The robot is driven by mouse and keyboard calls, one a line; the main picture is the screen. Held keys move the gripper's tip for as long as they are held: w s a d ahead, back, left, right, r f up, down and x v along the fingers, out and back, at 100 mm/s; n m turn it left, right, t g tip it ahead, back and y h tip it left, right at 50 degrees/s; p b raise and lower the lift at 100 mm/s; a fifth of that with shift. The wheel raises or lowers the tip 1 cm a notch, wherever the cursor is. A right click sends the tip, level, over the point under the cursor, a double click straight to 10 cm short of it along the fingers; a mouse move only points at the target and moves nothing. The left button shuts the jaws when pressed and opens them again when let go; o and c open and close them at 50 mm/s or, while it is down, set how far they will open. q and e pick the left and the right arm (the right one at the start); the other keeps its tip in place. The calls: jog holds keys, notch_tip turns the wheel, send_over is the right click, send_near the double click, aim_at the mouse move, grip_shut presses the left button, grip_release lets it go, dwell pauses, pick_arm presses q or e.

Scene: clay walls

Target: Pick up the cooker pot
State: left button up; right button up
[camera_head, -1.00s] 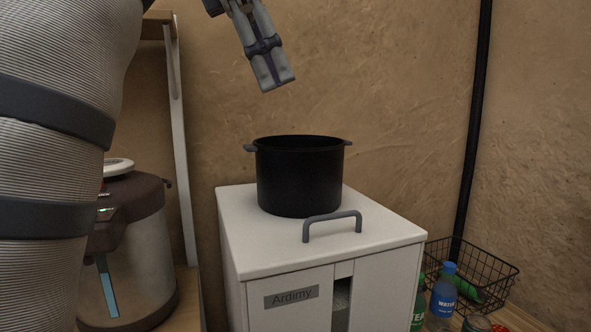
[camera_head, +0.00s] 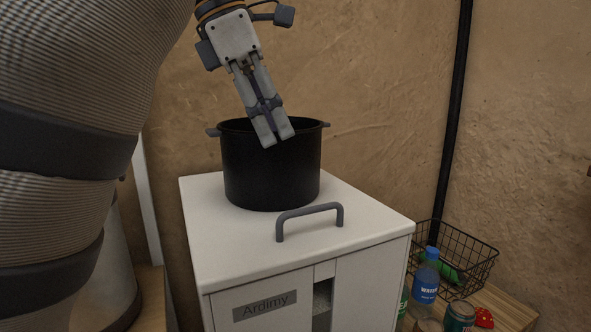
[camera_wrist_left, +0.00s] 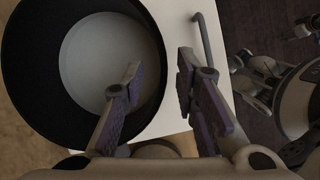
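The cooker pot (camera_head: 270,178) is black and round with two small side handles. It stands upright on the white cabinet top. In the left wrist view the pot (camera_wrist_left: 22,95) fills the left side, with a pale round floor inside. My left gripper (camera_head: 277,137) is over the pot's front side in the head view, pointing down. In the left wrist view its fingers (camera_wrist_left: 160,85) are apart and hold nothing. One finger overlaps the pot's inside and the other is outside the rim, over the cabinet. I cannot tell whether either touches the pot.
The white cabinet (camera_head: 225,245) has a grey bar handle (camera_head: 310,212) on top, just in front of the pot. A wire basket (camera_head: 480,268), a water bottle (camera_head: 426,283) and a can (camera_head: 459,317) are low at the right. The wall is close behind.

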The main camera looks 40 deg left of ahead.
pick_arm(q)
jog(key=shift+w+d+f, duration=0.1)
jog(key=shift+w+f, duration=0.1)
jog(key=shift+f, duration=0.3)
jog(key=shift+r, duration=0.1)
grip_shut()
